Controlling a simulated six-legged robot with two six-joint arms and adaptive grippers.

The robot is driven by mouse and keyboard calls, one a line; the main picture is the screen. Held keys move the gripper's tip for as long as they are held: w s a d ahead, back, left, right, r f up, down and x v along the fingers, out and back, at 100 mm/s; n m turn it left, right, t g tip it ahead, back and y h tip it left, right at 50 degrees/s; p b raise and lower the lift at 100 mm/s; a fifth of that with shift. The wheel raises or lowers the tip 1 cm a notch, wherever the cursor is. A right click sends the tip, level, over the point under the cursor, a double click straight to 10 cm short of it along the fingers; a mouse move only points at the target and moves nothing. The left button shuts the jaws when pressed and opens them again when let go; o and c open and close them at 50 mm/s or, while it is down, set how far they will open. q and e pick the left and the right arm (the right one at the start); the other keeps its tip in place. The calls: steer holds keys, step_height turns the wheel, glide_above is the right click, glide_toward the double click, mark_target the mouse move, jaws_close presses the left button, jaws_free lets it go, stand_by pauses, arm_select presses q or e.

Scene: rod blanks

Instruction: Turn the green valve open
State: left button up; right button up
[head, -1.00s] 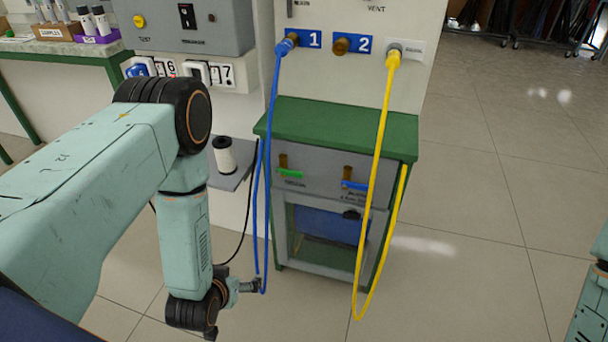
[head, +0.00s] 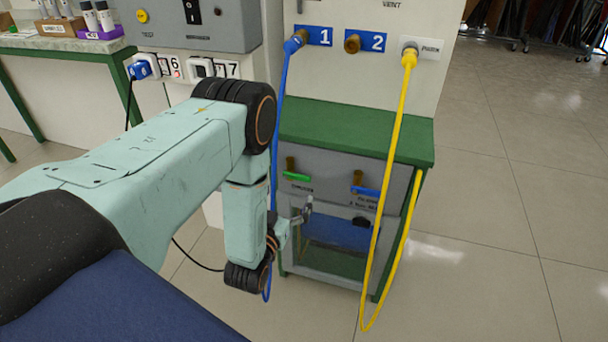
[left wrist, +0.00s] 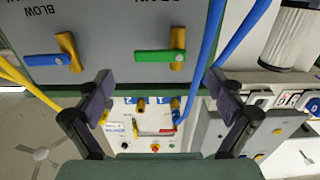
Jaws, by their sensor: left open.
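The green valve (head: 297,176) is a flat green lever on a brass stem, set on the grey front panel of the cabinet. Its lever lies about level. It also shows in the left wrist view (left wrist: 155,56), where the panel appears upside down. My left gripper (head: 306,208) is just below the green valve in the head view, with nothing between its fingers. In the left wrist view my left gripper (left wrist: 160,86) has its dark fingers spread wide, and the green lever shows beyond them, apart from both. My right gripper is out of view.
A blue-handled valve (head: 366,190) sits beside the green one on the same panel. A blue hose (head: 284,100) hangs close to my left arm. A yellow hose (head: 389,160) loops in front of the cabinet (head: 350,133).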

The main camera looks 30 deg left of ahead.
mark_target(296, 178)
arm_select(q)
steer(key=b+x, duration=0.2)
steer(key=x, duration=0.4)
steer(key=shift+w+a+r, duration=0.15)
steer(key=shift+w, duration=0.1)
steer(key=shift+w+a+r, duration=0.1)
steer(key=shift+w, duration=0.4)
steer(key=c, duration=1.2)
